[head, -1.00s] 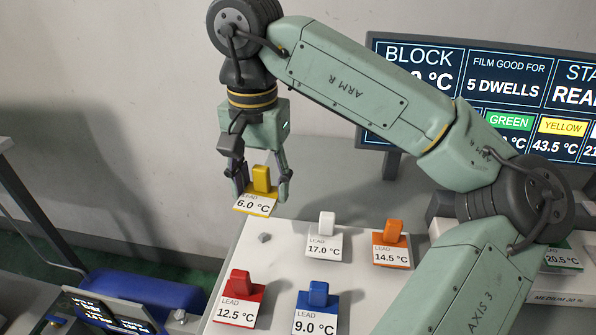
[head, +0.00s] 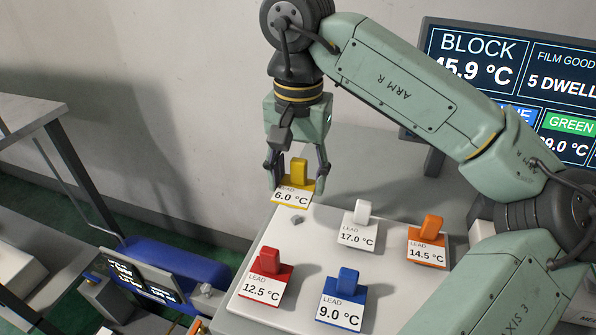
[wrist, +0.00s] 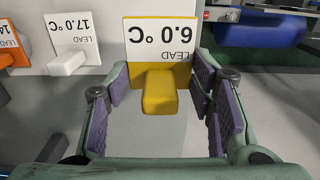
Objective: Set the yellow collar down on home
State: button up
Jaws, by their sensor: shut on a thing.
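The yellow collar (head: 299,171) has an upright yellow tab and a white card reading LEAD 6.0 °C. My gripper (head: 295,183) is shut on it, with one finger on each side, at the far left corner of the pale block (head: 310,273). In the wrist view the yellow collar (wrist: 160,92) sits between the purple finger pads (wrist: 162,88), its card upside down. I cannot tell whether its underside touches the block. A small grey stub (head: 297,220) stands bare on the block just in front of it. No place marked home can be read.
White (head: 362,212), orange (head: 431,229), red (head: 267,261) and blue (head: 348,281) tabs with temperature cards stand on the block. A screen (head: 490,70) behind reads BLOCK 45.9 °C. A blue rounded body (head: 170,270) and small displays lie left of the block.

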aim_at(298, 184)
jog(key=shift+f+b, duration=1.15)
jog(key=shift+f, duration=0.65)
jog(key=shift+f+b, duration=0.15)
jog(key=shift+b, duration=0.25)
dwell(0.5)
jog(key=shift+f, duration=0.3)
jog(key=shift+f+b, duration=0.65)
jog(key=shift+b, duration=0.1)
jog(key=o, duration=1.5)
notch_tip(298, 184, up, 12)
jog(key=shift+r, duration=0.1)
